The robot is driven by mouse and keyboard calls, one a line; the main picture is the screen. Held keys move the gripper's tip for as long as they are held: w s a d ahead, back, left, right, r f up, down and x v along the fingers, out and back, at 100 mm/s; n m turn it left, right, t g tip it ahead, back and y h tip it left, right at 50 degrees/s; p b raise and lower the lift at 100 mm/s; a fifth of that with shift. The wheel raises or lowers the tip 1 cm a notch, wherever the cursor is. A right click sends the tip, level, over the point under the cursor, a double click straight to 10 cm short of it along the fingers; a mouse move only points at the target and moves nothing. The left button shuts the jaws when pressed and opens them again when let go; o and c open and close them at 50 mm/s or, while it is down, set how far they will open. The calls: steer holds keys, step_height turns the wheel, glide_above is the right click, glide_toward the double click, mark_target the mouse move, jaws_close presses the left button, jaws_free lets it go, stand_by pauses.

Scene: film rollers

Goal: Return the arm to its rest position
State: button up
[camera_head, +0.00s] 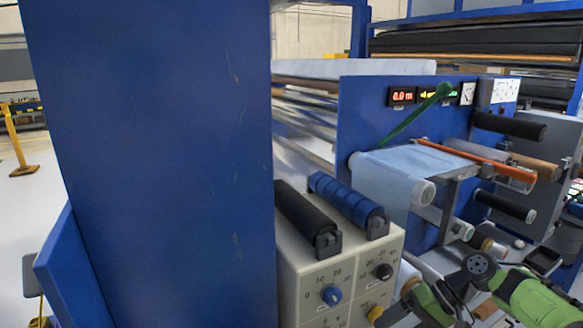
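Parts of a green and dark grey arm, which looks like mine, show at the lower right (535,298). A dark round joint (480,266) is at its top, and another green part sits lower left of it. The arm is bent and cut off by the bottom and right edges. I cannot make out any gripper fingers, and I see nothing held. The arm parts appear in front of the film machine's lower rollers.
A tall blue panel (150,160) fills the left. Right of it, a beige control box (335,270) carries a black roller (306,219) and a blue roller (346,203). The blue film machine (365,115) has a green lever (415,115) and protruding rollers. Open floor (60,190) shows far left.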

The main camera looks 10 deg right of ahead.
steer(key=s+a+r+n+h+p, duration=0.1)
steer(key=s+a+r+h, duration=0.25)
steer(key=a, duration=0.25)
steer(key=s+a+r+h, duration=0.3)
steer(key=a+h, duration=0.1)
steer(key=a, duration=0.3)
steer(key=s+r+t+h+p, duration=0.1)
steer(key=s+r+t, duration=0.1)
steer(key=s, duration=0.5)
steer(key=s+r+t, duration=0.2)
steer(key=s+r, duration=0.1)
steer(key=s, duration=0.4)
steer(key=shift+a+n+t+h+p, duration=0.2)
steer(key=shift+n+t+h+p, duration=0.1)
steer(key=shift+t+h+p, duration=0.1)
